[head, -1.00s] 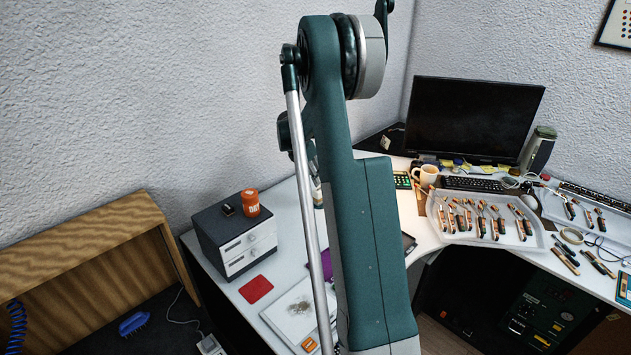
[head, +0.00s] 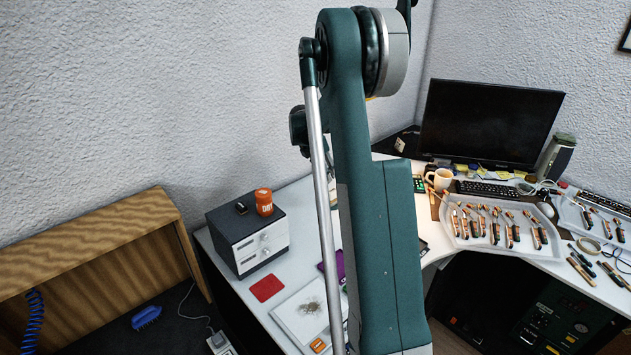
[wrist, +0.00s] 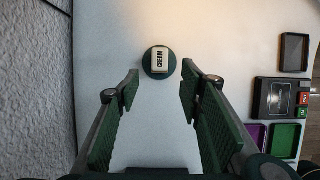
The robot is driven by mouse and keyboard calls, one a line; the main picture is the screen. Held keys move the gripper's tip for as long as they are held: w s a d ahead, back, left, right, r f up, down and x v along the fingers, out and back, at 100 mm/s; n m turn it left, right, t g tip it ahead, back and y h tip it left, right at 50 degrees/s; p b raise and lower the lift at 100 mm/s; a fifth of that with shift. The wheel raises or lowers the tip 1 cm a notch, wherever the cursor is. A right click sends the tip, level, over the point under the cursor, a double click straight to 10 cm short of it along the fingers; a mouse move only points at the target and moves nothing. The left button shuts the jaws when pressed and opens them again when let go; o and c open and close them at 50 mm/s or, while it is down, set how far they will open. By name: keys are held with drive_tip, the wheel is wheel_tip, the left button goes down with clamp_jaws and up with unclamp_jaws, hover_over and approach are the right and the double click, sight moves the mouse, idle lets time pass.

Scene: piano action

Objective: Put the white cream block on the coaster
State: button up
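The white cream block (wrist: 160,57), lettered CREAM, appears to rest on the round dark green coaster (wrist: 158,76) in the wrist view, within its rim. My gripper (wrist: 160,88) is open, with a wide gap between its green fingertips and nothing between them. In that view the block and coaster lie just beyond the fingertips, centred on the gap and apart from both fingers. The height of my gripper above the table is hard to tell. In the head view I make out neither the block, the coaster nor my gripper; my arm blocks much of the table.
Right of the coaster are a dark tray (wrist: 294,52), a dark case (wrist: 273,99), a purple tray (wrist: 258,134) and a green tray (wrist: 285,140). A drawer box (head: 248,235) carries an orange can (head: 264,202). A wall runs along the left. Table around the coaster is clear.

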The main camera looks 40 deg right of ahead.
drive_tip(key=shift+a, duration=0.1)
drive_tip(key=s+a+r+m+t, duration=0.1)
drive_tip(key=s+a+r+m, duration=0.2)
drive_tip(key=a+r, duration=0.5)
drive_tip(key=s+a+r+m+t+y, duration=0.15)
drive_tip(key=s+a+r, duration=0.25)
drive_tip(key=a, duration=0.8)
drive_tip(key=s+a+r+m+t, duration=0.1)
drive_tip(key=s+a+r+m, duration=0.2)
drive_tip(key=a+r, duration=0.55)
drive_tip(key=s+a+f+m+t+y, duration=0.1)
drive_tip(key=s+a+m, duration=0.4)
drive_tip(key=s+a, duration=0.7)
drive_tip(key=s+a+f+m+t+y, duration=0.2)
drive_tip(key=s+a+m, duration=0.3)
drive_tip(key=s+a, duration=0.8)
drive_tip(key=shift+a+f+t, duration=0.35)
drive_tip(key=shift+a+f, duration=0.4)
drive_tip(key=shift+a, duration=0.4)
drive_tip(key=shift+m, duration=0.25)
